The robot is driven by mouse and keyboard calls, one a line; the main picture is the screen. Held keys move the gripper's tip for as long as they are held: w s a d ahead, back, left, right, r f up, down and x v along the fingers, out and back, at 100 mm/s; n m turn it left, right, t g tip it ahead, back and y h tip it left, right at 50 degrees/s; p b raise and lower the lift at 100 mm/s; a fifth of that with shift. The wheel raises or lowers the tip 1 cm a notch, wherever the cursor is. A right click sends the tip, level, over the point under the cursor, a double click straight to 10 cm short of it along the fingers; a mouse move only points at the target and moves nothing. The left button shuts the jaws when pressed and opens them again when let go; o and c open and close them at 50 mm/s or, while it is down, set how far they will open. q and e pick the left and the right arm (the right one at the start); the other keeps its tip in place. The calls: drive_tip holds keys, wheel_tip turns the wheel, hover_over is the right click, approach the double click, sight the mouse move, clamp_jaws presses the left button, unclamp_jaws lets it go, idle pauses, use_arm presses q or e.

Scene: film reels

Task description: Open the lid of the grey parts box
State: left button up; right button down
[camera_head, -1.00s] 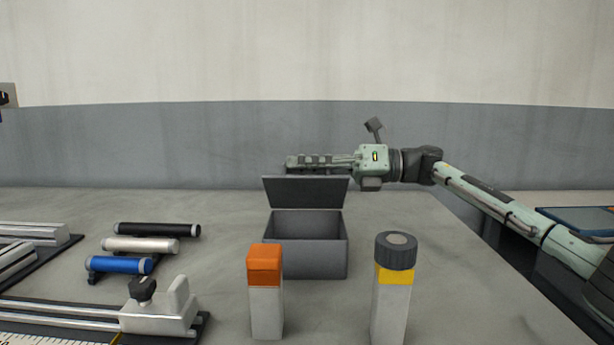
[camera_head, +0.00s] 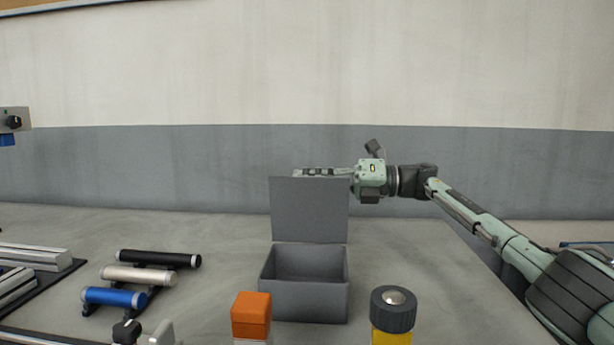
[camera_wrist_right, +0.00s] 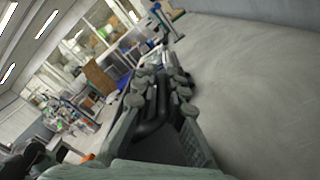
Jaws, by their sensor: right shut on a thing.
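The grey parts box (camera_head: 305,300) stands on the table in the middle of the head view, and its inside looks empty. Its lid (camera_head: 309,211) stands up steeply at the back of the box, with its flat face toward me. My right gripper (camera_head: 318,172) reaches in from the right and lies along the lid's top edge, partly hidden behind it. It is shut, and the lid's edge is at its fingers. In the right wrist view the fingers (camera_wrist_right: 160,95) lie close together, with a grey surface beside them. My left gripper is not in view.
An orange-capped block (camera_head: 251,315) and a dark-capped yellow holder (camera_head: 393,312) stand in front of the box. Black (camera_head: 158,259), silver (camera_head: 138,275) and blue (camera_head: 114,296) cylinders lie on a rack at the left. A wall is behind the table.

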drive_tip(key=shift+f, duration=0.6)
drive_tip(key=shift+a, duration=0.1)
drive_tip(key=c, duration=1.6)
unclamp_jaws()
drive_tip(key=shift+w+f, duration=0.1)
drive_tip(key=shift+r, duration=0.25)
drive_tip(key=shift+w+d, duration=0.1)
drive_tip(key=shift+d, duration=0.4)
drive_tip(key=d, duration=1.1)
drive_tip(key=shift+d, duration=0.15)
